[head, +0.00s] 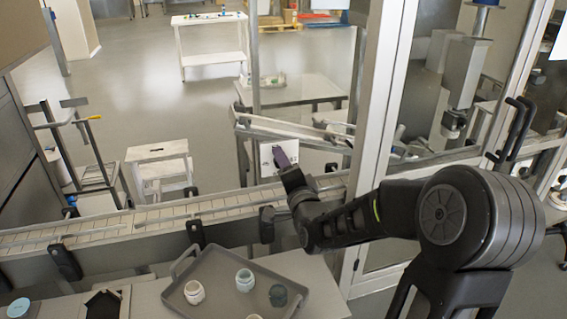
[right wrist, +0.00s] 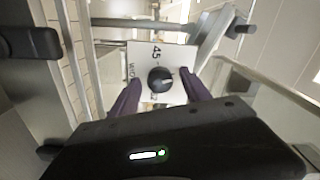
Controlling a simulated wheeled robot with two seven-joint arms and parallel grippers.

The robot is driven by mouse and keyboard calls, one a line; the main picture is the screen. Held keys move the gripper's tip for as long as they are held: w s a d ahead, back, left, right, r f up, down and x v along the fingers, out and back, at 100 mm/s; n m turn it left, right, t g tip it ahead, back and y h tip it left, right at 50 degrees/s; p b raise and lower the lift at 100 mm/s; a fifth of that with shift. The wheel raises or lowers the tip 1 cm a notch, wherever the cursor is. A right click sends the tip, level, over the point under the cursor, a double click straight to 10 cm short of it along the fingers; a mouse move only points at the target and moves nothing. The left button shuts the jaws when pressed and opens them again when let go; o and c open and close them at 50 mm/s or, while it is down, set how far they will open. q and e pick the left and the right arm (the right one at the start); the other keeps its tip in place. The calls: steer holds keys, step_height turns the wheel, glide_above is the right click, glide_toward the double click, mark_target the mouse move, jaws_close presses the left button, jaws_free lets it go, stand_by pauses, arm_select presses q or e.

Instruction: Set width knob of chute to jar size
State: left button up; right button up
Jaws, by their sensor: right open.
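The width knob (right wrist: 158,84) is a round black dial with a light pointer mark on a white scale plate (right wrist: 140,62). In the right wrist view, "45" is legible and other lettering is partly hidden. My right gripper (right wrist: 162,82) is open, with its two purple fingers on either side of the knob; I cannot tell if they touch it. In the head view my right gripper (head: 282,160) is at the white plate beyond the conveyor, and the knob is hidden. Jars stand on a grey tray (head: 222,254): white (head: 194,292), pale (head: 245,281) and dark teal (head: 278,295). My left gripper is out of view.
A conveyor (head: 215,208) with side rails runs across in front of the chute (head: 290,128). A glass-panelled frame post (head: 382,110) stands close to my right arm. A white step stool (head: 158,155) is on the floor beyond.

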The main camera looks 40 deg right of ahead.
steer(key=shift+c, duration=0.3)
jaws_close()
stand_by(0.4)
